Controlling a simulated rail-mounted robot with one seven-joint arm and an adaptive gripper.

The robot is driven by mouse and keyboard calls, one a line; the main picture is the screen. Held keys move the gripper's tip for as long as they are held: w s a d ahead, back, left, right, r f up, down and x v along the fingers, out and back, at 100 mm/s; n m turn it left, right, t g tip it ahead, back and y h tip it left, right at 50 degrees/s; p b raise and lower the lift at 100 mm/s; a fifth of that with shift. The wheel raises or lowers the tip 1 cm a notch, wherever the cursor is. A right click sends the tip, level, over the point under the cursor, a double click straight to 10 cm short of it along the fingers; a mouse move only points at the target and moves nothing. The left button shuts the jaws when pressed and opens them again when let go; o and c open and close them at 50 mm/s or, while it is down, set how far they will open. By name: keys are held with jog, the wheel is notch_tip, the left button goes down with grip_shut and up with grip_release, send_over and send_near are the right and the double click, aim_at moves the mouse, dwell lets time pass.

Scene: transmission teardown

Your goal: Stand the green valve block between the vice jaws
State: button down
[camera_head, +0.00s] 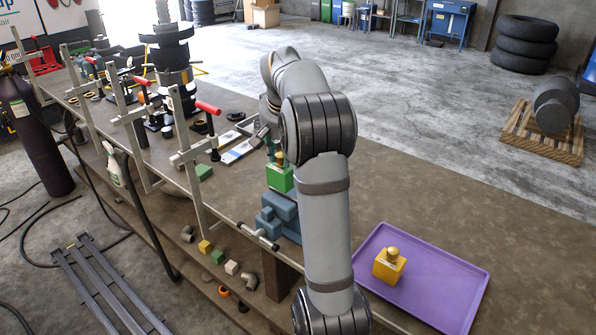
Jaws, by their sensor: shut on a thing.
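The green valve block (279,178) is upright, with a brass knob (279,158) on top. It is at or just above the top of the blue vice (279,208); I cannot tell whether its lower end is between the jaws. My gripper (272,149) is at the knob end of the block and shut on it, partly hidden behind my arm. The vice is at the bench's near edge, its right side partly covered by my arm.
A purple tray (462,285) with a yellow valve block (389,265) lies to the right. Upright clamps with red handles (208,107) line the near edge at left. A small green piece (203,172) lies left of the vice. The bench (420,190) is clear at right.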

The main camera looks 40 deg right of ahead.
jog(key=d+f+p, duration=0.2)
jog(key=d+f, duration=0.3)
jog(key=f, duration=0.2)
jog(key=shift+d, duration=0.25)
jog(key=shift+f, duration=0.1)
jog(key=shift+f, duration=0.15)
jog(key=c, duration=1.5)
grip_release()
jog(key=shift+s, duration=0.1)
jog(key=shift+c, duration=0.2)
jog(key=shift+o, duration=0.5)
jog(key=v, duration=1.2)
jog(key=shift+b, duration=0.45)
